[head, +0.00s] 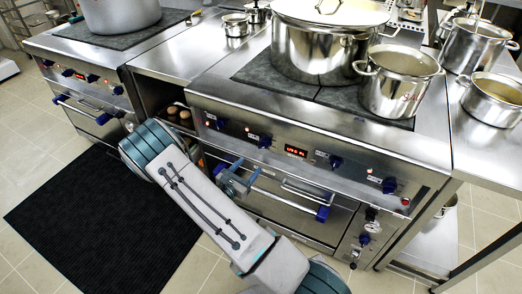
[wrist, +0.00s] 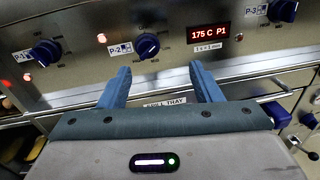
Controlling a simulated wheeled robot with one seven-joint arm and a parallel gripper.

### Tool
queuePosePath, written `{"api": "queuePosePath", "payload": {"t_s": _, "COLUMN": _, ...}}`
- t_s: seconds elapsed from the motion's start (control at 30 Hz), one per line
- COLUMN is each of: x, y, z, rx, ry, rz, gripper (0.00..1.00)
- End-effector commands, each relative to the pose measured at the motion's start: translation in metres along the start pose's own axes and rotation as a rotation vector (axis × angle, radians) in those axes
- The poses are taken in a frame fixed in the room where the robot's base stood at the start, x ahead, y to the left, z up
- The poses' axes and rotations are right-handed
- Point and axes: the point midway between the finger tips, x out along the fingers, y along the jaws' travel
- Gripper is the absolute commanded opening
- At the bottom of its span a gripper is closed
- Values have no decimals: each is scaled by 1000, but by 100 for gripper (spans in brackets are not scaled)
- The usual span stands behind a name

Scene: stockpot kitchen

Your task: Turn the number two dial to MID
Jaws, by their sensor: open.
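The number two dial is the dark blue knob marked P-2 (wrist: 147,46) on the steel stove front, left of the red display. In the head view it is the second knob (head: 265,142) from the left on the right-hand stove. Small lettering surrounds it, but I cannot tell its exact setting. My gripper (wrist: 160,69) is open and empty, its two blue fingers spread below the dial and apart from it. In the head view my gripper (head: 236,179) is in front of the oven, below the control panel.
The P-1 dial (wrist: 45,52) is to the left and the P-3 dial (wrist: 283,10) to the right. A display (wrist: 208,33) reads 175 C P1. An oven handle (head: 275,192) runs below the panel. A large lidded pot (head: 320,50) and a smaller pot (head: 398,88) stand on top.

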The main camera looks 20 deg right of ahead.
Motion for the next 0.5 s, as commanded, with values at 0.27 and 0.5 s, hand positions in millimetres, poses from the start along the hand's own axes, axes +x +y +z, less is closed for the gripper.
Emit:
{"api": "queuePosePath", "payload": {"t_s": 0.27, "x": 2, "y": 11, "z": -25, "rx": -66, "ry": -13, "rz": 98, "gripper": 58}}
{"api": "queuePosePath", "payload": {"t_s": 0.5, "x": 42, "y": 14, "z": -24, "rx": -66, "ry": -13, "rz": 94, "gripper": 58}}
